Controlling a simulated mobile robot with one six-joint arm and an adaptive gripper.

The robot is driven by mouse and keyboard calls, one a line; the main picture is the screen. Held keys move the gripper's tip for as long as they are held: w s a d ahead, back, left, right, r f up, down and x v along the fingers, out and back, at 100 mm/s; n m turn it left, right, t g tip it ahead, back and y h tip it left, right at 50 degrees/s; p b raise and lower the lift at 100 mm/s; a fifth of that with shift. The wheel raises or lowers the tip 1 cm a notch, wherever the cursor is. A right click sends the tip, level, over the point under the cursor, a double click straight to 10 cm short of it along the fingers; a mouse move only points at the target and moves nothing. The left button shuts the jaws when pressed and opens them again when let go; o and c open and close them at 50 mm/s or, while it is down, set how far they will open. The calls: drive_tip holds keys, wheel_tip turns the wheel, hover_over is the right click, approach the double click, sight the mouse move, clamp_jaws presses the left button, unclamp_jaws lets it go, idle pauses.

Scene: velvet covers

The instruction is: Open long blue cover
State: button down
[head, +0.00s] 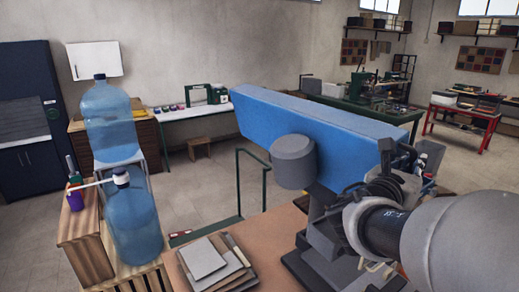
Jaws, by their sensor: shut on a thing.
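The long blue cover (320,127) is in the middle of the head view, a long flat-sided box slanting in the picture from upper left to lower right. A grey round housing (292,162) sits against its near side, below its top edge. A grey upright block (386,155) stands at its right end. My gripper (406,163) is at that right end, beyond my wrist, and is shut on the cover there. Cables and my wrist hide most of the fingers, so the exact grip spot is not clear.
Below the cover are a dark grey base (325,262) and a brown bench (270,232) with a stack of boards (212,262). Large blue water bottles (110,125) stand on the left. A green rail (239,185) rises behind the bench. Open floor lies beyond.

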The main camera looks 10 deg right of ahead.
drive_tip(key=shift+w+d+r+p, duration=0.15)
drive_tip(key=shift+d+r+p, duration=0.25)
drive_tip(key=shift+p, duration=0.55)
drive_tip(key=d+y+p, duration=0.1)
drive_tip(key=p, duration=0.1)
drive_tip(key=w+d+g+y+p, duration=0.1)
drive_tip(key=d+p, duration=0.1)
drive_tip(key=p, duration=0.1)
drive_tip(key=w+d+r+g+y+p, duration=0.1)
drive_tip(key=p, duration=0.2)
drive_tip(key=shift+d+m, duration=0.25)
drive_tip(key=shift+m, duration=0.05)
drive_tip(key=c, duration=1.9)
unclamp_jaws()
drive_tip(key=shift+r, duration=0.1)
drive_tip(key=shift+s+a, duration=0.1)
